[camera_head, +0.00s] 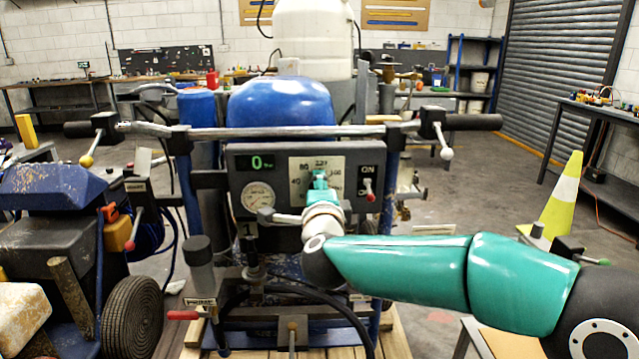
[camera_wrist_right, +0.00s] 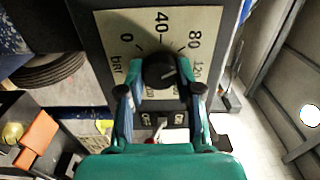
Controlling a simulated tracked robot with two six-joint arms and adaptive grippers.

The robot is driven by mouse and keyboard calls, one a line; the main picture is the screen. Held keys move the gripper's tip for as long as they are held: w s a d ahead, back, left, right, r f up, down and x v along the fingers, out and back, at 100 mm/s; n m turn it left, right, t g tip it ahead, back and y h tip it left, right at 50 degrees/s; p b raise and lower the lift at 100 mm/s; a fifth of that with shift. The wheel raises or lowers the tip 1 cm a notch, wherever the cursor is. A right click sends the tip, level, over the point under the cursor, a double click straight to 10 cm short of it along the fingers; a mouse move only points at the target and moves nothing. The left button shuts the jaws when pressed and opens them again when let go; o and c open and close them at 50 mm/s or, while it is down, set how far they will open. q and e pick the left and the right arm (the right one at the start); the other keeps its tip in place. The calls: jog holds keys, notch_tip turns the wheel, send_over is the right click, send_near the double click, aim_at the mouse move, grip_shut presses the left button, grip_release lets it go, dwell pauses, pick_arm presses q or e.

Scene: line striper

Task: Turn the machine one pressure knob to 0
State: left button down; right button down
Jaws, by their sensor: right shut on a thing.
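Machine one's grey control panel (camera_head: 235,185) faces me, with a "1" below its round gauge (camera_head: 258,196). The pressure dial plate (camera_head: 330,165) is partly hidden behind my right gripper (camera_head: 319,190). In the right wrist view, the black pressure knob (camera_wrist_right: 158,72) sits on the dial plate (camera_wrist_right: 125,22), marked 0, 40, 80, 120 and bar. My right gripper (camera_wrist_right: 160,80) is shut on the knob, one teal finger on each side. A small pale mark on the knob sits right of its middle; its exact setting is hard to read. My left gripper is out of view.
A green display (camera_head: 262,161) on the panel reads 0. A red-tipped ON/OFF switch (camera_head: 368,184) is close right of the dial. Handlebars (camera_head: 280,132) cross above the panel. Another blue machine (camera_head: 50,190) stands at left, and a yellow cone (camera_head: 562,205) at right.

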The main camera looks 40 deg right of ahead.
jog(key=shift+w+a+f+n+p, duration=0.1)
jog(key=shift+n+p, duration=1.7)
jog(key=shift+n, duration=1.75)
jog(key=shift+s+a+f+n+p, duration=0.1)
jog(key=shift+n+p, duration=1.65)
jog(key=shift+n, duration=1.75)
jog(key=shift+w+a+f+n+p, duration=0.1)
jog(key=shift+n+p, duration=1.7)
jog(key=shift+n, duration=1.75)
jog(key=c, duration=0.8)
grip_release()
jog(key=shift+d, duration=0.1)
jog(key=shift+o, duration=0.2)
jog(key=shift+r, duration=0.15)
jog(key=shift+r, duration=0.1)
